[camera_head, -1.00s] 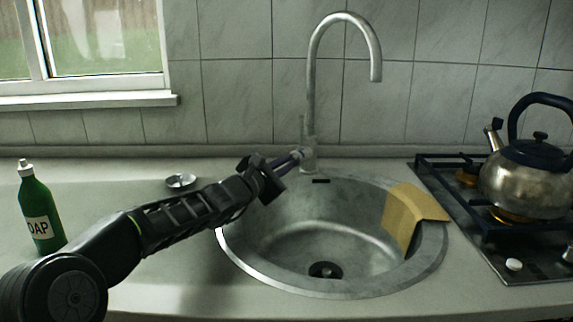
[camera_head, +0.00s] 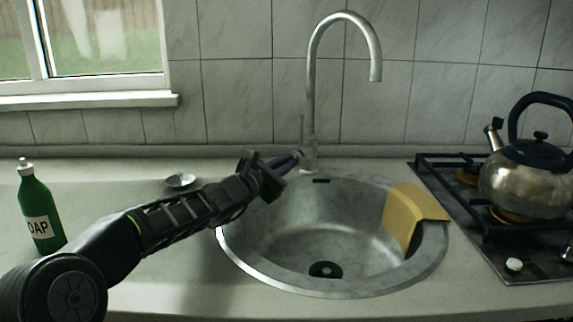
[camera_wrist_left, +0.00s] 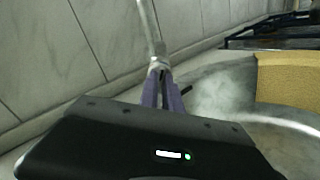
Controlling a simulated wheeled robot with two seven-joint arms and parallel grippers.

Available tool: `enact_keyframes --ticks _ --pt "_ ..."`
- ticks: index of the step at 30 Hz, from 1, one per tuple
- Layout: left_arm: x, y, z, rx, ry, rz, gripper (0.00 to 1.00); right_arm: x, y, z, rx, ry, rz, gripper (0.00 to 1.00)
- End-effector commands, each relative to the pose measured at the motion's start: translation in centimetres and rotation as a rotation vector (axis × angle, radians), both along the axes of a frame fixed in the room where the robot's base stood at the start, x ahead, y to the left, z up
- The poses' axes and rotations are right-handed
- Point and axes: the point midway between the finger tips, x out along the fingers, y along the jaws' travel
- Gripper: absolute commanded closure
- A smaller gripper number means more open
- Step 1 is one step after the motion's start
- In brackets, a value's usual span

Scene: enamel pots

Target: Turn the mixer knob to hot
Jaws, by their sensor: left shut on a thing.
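The tall grey mixer tap (camera_head: 311,100) stands behind the round sink, its spout curving over to the right. Its knob is at the left of the tap's base, where my left gripper (camera_head: 299,157) reaches in from the left. In the left wrist view the two purple fingers (camera_wrist_left: 162,85) close together at the tap's base (camera_wrist_left: 158,64). They are shut on the knob, which they mostly hide. The tap also shows there as a thin upright pipe (camera_wrist_left: 148,22). My right gripper is in neither view.
The sink (camera_head: 330,240) is empty, with a yellow cloth (camera_head: 412,212) over its right rim. A green soap bottle (camera_head: 39,210) stands at the left and a small metal dish (camera_head: 181,181) behind my arm. A kettle (camera_head: 527,178) sits on the hob (camera_head: 530,262) at the right.

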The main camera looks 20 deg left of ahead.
Motion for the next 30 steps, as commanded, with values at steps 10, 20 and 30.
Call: enact_keyframes --ticks 10,20,30 --pt "0.0 0.1 0.0 -0.290 0.107 0.000 1.00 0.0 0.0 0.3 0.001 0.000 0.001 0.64" --pt "0.0 0.1 0.1 -0.585 0.216 0.000 1.00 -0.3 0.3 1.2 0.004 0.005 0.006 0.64" --pt "0.1 0.2 0.2 -0.881 0.323 0.001 1.00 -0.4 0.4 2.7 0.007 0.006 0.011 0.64"
